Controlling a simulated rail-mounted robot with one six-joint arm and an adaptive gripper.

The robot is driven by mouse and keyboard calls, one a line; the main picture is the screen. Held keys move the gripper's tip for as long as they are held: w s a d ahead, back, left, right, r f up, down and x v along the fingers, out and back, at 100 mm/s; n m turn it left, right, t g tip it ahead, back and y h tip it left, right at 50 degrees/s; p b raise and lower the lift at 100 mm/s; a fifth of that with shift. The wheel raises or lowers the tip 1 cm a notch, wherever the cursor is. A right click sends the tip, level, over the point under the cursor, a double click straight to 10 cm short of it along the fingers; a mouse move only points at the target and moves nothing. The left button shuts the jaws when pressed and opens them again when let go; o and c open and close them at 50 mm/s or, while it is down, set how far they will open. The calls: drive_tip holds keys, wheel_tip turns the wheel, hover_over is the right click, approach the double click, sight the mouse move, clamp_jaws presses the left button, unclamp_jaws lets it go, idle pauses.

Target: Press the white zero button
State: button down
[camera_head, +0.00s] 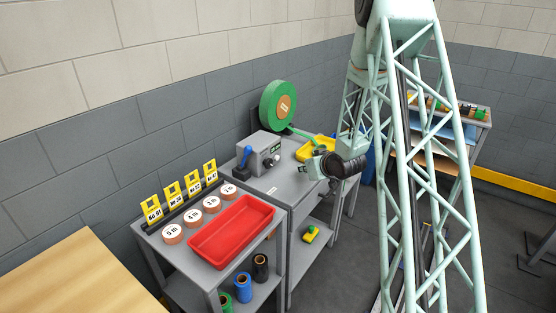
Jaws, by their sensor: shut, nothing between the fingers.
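A grey machine box (259,153) stands on the grey workbench, with a blue lever on its left and a small dark display on its front. Small light and dark controls show on its front face, but I cannot tell surely which is the white zero button. My gripper (304,169) is to the right of the box, above the bench top, apart from the box. It is shut and empty, and its fingertips are small in the view.
A green reel (278,107) stands behind the box, with a yellow tray (316,149) to its right. A red tray (231,231), labelled round discs and yellow numbered tags are on the front-left bench. Bare bench top (284,182) lies in front of the box.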

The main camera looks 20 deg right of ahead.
drive_tip(key=shift+w+a, duration=0.1)
drive_tip(key=shift+w, duration=0.05)
drive_tip(key=shift+w+a+p, duration=0.15)
drive_tip(key=shift+w+a, duration=0.35)
drive_tip(key=shift+w, duration=0.35)
drive_tip(key=shift+w+a+p, duration=0.2)
drive_tip(key=shift+w+a, duration=0.35)
drive_tip(key=shift+w, duration=0.25)
drive_tip(key=shift+w+a+p, duration=0.15)
drive_tip(key=shift+w+a, duration=0.35)
drive_tip(key=shift+w, duration=0.35)
drive_tip(key=shift+w+a, duration=0.3)
drive_tip(key=shift+w, duration=0.25)
drive_tip(key=shift+w+a, duration=0.3)
drive_tip(key=shift+w, duration=0.25)
drive_tip(key=shift+w+a+b, duration=0.45)
drive_tip(key=shift+w+b, duration=0.05)
drive_tip(key=shift+w, duration=0.25)
idle(0.6)
drive_tip(key=shift+s+d, duration=0.15)
drive_tip(key=shift+s, duration=0.05)
drive_tip(key=shift+s+d, duration=0.25)
drive_tip(key=shift+s, duration=0.3)
idle(0.6)
